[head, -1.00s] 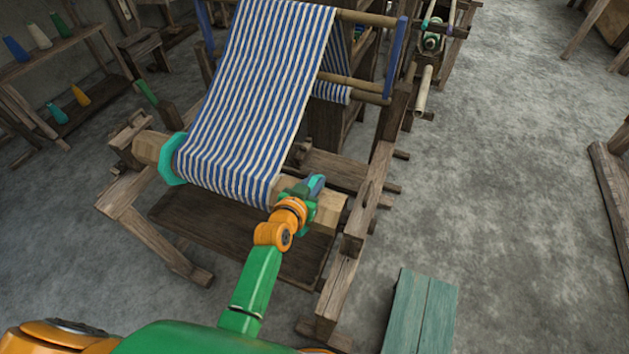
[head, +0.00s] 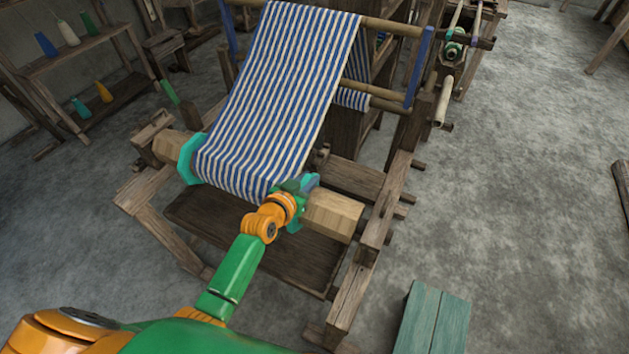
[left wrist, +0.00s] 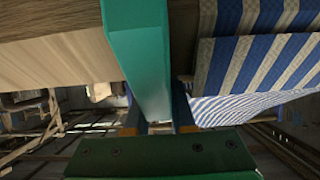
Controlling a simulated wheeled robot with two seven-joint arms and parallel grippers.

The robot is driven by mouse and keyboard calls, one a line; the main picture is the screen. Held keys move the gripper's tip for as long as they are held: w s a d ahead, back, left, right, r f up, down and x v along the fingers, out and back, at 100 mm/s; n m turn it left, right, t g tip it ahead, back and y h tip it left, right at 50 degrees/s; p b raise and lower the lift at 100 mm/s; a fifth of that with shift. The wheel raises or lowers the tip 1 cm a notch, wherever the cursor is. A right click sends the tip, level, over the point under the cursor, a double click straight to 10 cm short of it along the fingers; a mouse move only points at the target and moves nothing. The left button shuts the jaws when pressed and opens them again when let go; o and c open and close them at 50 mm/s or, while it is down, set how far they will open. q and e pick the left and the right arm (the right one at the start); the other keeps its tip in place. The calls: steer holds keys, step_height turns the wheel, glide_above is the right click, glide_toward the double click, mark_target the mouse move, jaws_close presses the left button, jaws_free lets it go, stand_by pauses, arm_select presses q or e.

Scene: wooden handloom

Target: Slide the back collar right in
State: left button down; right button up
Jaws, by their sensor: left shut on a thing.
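A teal collar (left wrist: 140,55) stands around the wooden beam (head: 335,214) at the right edge of the striped cloth roll. My left gripper (head: 294,190) is shut on this collar. In the left wrist view the blue fingers meet the collar's lower end, with bare beam on the left and the blue and cream cloth (left wrist: 262,60) on the right. A narrow dark gap shows between collar and cloth there. In the head view my gripper hides most of the collar. Another teal collar (head: 188,160) sits at the cloth's left edge. My right gripper is out of view.
The loom's wooden side frame (head: 362,280) stands right of the beam. A teal bench (head: 432,320) is at the lower right. A shelf with bobbins (head: 68,35) is at the left.

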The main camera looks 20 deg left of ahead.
arm_select(q)
steer(key=c, duration=0.8)
jaws_free()
steer(key=shift+a+r, duration=0.1)
steer(key=shift+a, duration=0.05)
steer(key=shift+c, duration=0.2)
steer(key=shift+o, duration=0.4)
steer(key=shift+a, duration=0.2)
steer(key=shift+d, duration=0.1)
steer(key=shift+s+r, duration=0.1)
steer(key=shift+s, duration=0.2)
steer(key=p+v, duration=0.1)
steer(key=v, duration=0.5)
steer(key=shift+s, duration=0.2)
